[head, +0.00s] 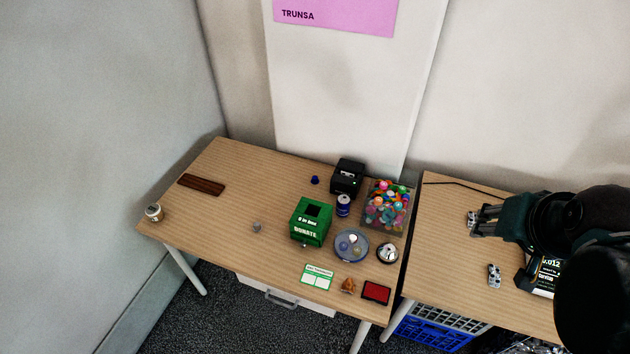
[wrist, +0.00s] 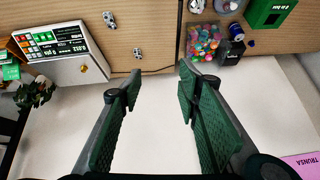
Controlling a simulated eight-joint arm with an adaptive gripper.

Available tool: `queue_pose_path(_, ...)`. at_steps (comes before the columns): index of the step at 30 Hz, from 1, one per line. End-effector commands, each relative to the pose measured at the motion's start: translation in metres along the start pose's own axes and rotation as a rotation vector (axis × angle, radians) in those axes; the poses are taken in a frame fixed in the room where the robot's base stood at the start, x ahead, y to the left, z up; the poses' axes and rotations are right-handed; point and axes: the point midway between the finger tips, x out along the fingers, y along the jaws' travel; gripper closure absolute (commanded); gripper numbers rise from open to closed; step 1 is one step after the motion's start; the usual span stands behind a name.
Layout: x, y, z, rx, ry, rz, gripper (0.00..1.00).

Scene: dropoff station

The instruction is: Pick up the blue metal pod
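A small dark blue pod (head: 315,180) sits on the left wooden table, left of the black printer and behind the green donation box. A small dark spot beside the printer in the wrist view may be this pod (wrist: 251,43). My gripper (head: 480,221) is over the right table, well to the right of the pod. In the wrist view my gripper (wrist: 160,85) has its two green fingers wide apart with nothing between them, so it is open and empty.
The black printer (head: 347,177), blue can (head: 343,206), green donation box (head: 311,221) and clear bin of colourful balls (head: 388,206) stand near the pod. A wall rises behind the table (head: 225,170). The tabletop left of the pod is mostly clear.

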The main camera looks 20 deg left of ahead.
Motion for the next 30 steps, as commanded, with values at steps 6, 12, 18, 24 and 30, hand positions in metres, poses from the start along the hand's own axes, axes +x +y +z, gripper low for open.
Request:
queue_pose_path(6, 0.01, -0.021, -0.031, 0.091, -0.034, -0.016, 0.66)
queue_pose_path(12, 0.021, -0.041, -0.057, 0.177, -0.067, -0.026, 0.66)
queue_pose_path(18, 0.036, -0.062, -0.081, 0.262, -0.101, -0.031, 0.66)
queue_pose_path(24, 0.054, -0.086, -0.104, 0.346, -0.136, -0.032, 0.66)
queue_pose_path(30, 0.074, -0.111, -0.124, 0.43, -0.171, -0.03, 0.66)
